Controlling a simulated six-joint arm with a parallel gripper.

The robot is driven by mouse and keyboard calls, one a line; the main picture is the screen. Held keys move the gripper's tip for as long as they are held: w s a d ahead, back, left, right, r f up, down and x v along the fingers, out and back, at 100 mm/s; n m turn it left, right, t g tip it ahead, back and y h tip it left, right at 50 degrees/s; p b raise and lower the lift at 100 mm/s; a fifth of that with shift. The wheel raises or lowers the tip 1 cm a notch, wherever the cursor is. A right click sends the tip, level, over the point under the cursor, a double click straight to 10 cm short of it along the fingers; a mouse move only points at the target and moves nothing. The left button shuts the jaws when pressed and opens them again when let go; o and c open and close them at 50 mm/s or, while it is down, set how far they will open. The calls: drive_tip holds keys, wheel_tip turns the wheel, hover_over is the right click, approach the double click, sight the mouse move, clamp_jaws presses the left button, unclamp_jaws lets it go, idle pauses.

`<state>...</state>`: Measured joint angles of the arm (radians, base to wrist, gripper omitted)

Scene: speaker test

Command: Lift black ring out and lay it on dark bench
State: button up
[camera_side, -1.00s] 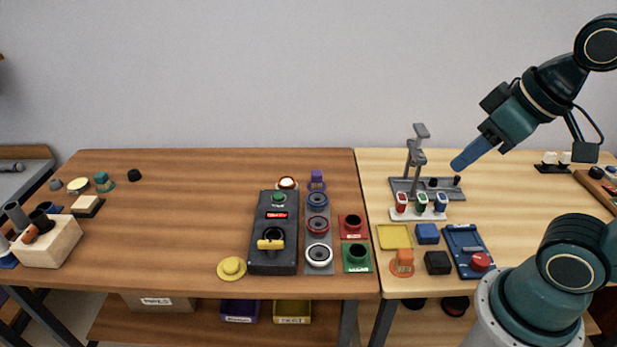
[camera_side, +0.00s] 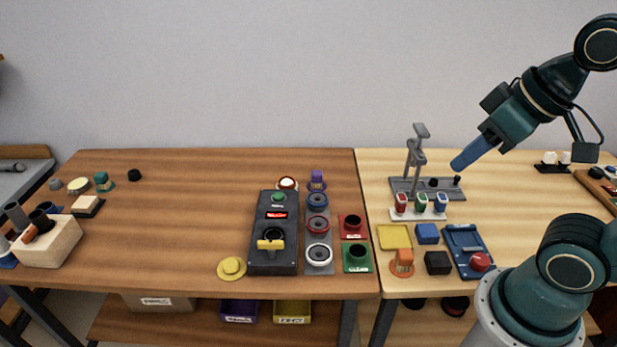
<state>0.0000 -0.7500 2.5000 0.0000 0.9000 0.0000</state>
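My gripper (camera_side: 463,164) is in the air over the light bench, near the grey stand. Its blue fingers point down and left and look like one bar from this side, so I cannot tell whether they are open. No black ring stands out clearly. A dark round part (camera_side: 271,235) with a yellow bar across it sits in the black box on the dark bench (camera_side: 190,215). Dark round parts also sit in the red square holder (camera_side: 352,222) and the green square holder (camera_side: 357,253). My gripper is well to the right of all these.
A grey strip (camera_side: 318,231) with blue, red and white rings lies right of the black box (camera_side: 262,262). The grey stand (camera_side: 415,160) rises near my gripper. The light bench (camera_side: 560,235) holds small blocks and trays. The dark bench's middle is clear.

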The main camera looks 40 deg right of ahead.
drive_tip(key=shift+o, duration=0.2)
drive_tip(key=o, duration=0.8)
drive_tip(key=shift+w, duration=0.1)
drive_tip(key=w+a+f+n+g+y, duration=0.1)
drive_tip(key=w+a+n, duration=0.1)
drive_tip(key=w+n, duration=0.5)
drive_tip(key=w+a+f+n+g+y, duration=0.1)
drive_tip(key=w+a+f+n+g, duration=0.1)
drive_tip(key=w, duration=1)
drive_tip(key=shift+w+a+f+n+g+y, duration=0.4)
drive_tip(key=shift+w+a+f+n, duration=0.75)
drive_tip(key=shift+w+f, duration=1.65)
drive_tip(key=shift+w+a+f+n+g+y, duration=0.35)
drive_tip(key=shift+w+a+f+n, duration=0.8)
drive_tip(key=shift+f, duration=3.15)
drive_tip(key=shift+w+a+f+n+g+y, duration=0.35)
drive_tip(key=shift+w+a+f+n, duration=0.8)
drive_tip(key=shift+w+f, duration=1.7)
drive_tip(key=shift+s+d+f, duration=0.15)
drive_tip(key=shift+s+f, duration=0.55)
drive_tip(key=shift+f, duration=0.1)
